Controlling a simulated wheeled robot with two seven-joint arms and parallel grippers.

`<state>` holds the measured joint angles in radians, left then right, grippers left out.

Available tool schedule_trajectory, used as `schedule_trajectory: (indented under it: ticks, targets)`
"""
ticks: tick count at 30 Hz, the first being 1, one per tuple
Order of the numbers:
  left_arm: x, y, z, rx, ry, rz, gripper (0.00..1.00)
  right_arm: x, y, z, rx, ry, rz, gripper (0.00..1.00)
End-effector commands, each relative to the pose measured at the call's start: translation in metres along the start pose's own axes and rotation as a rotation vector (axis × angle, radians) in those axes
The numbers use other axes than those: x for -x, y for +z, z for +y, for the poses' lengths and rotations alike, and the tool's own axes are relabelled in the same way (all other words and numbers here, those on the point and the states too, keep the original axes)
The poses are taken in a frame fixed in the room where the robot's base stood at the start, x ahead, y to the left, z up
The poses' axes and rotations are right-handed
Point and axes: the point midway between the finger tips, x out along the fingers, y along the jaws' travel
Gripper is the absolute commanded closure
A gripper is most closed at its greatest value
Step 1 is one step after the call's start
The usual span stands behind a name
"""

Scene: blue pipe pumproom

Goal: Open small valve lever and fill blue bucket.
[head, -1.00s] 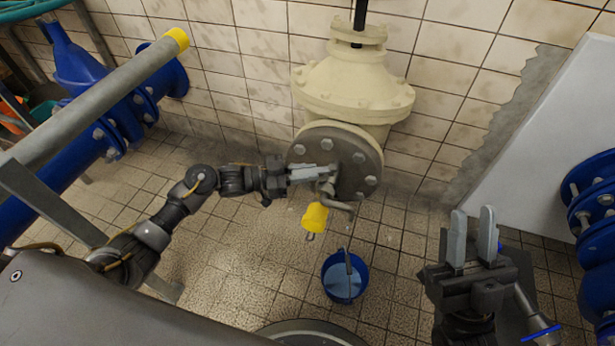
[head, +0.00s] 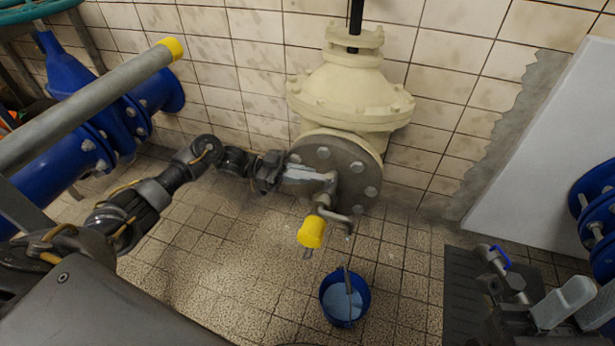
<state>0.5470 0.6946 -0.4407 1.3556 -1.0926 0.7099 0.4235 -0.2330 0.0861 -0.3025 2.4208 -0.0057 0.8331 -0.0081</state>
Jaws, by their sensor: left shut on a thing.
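The blue bucket (head: 325,303) stands on the tiled floor below a small grey valve (head: 328,186) with a bent spout (head: 338,217). The valve sits on the front of the round grey flange (head: 365,170). My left gripper (head: 306,175) reaches in from the left and is shut at the top of the small valve, on what looks like its lever; the fingers mostly hide it. A yellow piece (head: 311,231) hangs beside the spout. The bucket's inside looks light blue; I cannot tell whether that is water. My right gripper (head: 584,304) is open and empty at the lower right.
The cream valve body (head: 350,92) stands behind, against the tiled wall. Blue pipes (head: 110,135) and a grey bar with a yellow end (head: 95,98) fill the left. A white panel (head: 555,165) leans at the right. Floor around the bucket is clear.

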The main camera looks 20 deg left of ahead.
Motion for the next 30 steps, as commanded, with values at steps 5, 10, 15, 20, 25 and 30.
schedule_trajectory:
  ticks: [5, 10, 15, 20, 25, 30]
  targets:
    - [0.0, 0.0, 0.0, 0.001, 0.0, -0.001, 1.0, 0.0, 0.0, 0.0, -0.001, 0.0, 0.0, 0.71]
    - [0.0, 0.0, 0.0, 0.001, 0.0, -0.001, 0.64, 0.0, 0.0, 0.0, -0.001, 0.0, -0.001, 0.71]
    - [-0.001, 0.0, 0.0, 0.0, 0.001, -0.001, 0.6, 0.0, 0.0, 0.0, -0.001, 0.0, -0.001, 0.71]
    - [0.001, 0.0, 0.0, 0.0, 0.001, -0.001, 0.6, 0.0, 0.0, 0.0, -0.001, 0.0, -0.001, 0.71]
    - [0.02, 0.001, -0.001, 0.0, -0.002, -0.005, 0.6, -0.001, 0.0, 0.0, -0.001, 0.0, -0.001, 0.71]
    - [0.055, 0.0, -0.001, 0.001, -0.002, -0.005, 0.6, 0.0, -0.001, 0.0, -0.001, 0.002, -0.004, 0.71]
